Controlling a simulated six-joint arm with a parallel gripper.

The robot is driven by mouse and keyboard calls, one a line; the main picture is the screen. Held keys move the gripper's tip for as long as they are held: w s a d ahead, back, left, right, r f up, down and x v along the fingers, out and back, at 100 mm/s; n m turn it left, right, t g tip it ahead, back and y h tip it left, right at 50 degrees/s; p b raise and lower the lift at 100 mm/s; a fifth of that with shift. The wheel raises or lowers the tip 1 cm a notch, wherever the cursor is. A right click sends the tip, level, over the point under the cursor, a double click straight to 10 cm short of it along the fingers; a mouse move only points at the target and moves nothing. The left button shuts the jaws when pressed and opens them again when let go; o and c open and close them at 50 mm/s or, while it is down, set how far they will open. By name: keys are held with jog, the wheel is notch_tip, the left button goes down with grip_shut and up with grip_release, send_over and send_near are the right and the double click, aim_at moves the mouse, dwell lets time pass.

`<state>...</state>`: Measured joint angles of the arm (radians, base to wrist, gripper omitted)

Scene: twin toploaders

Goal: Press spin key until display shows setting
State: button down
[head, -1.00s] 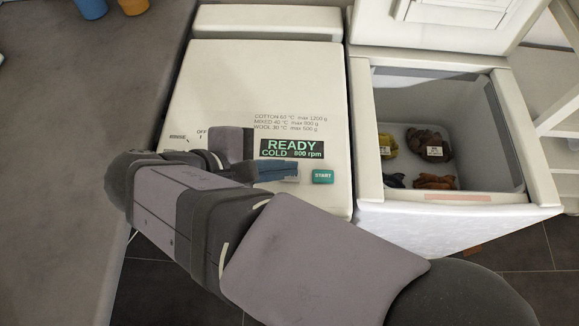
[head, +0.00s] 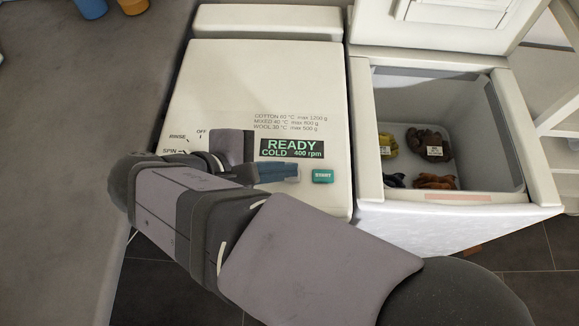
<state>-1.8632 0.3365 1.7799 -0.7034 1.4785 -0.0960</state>
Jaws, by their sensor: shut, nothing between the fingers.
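The closed washer (head: 215,85) on the left has a black display (head: 292,148) that reads READY, COLD, 400 rpm in green. My gripper (head: 288,171) is shut, with its blue fingers just below the display. A pale key edge (head: 291,180) shows at the fingertips; it is mostly hidden, and I cannot tell whether the fingers touch it or press it. The green START key (head: 322,176) lies to the right of the fingertips, apart from them. A dial with OFF, RINSE and SPIN marks is mostly hidden behind my arm.
The second machine (head: 370,150) on the right stands open, with several bundles of laundry inside and its lid (head: 460,25) raised. A grey counter (head: 80,150) runs along the left, with a blue cup (head: 91,8) and an orange cup (head: 133,6) at the back.

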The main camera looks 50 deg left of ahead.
jog(key=shift+r+p, duration=0.8)
jog(key=shift+p, duration=0.2)
notch_tip(320, 180, up, 5)
jog(key=p, duration=0.5)
dwell(0.5)
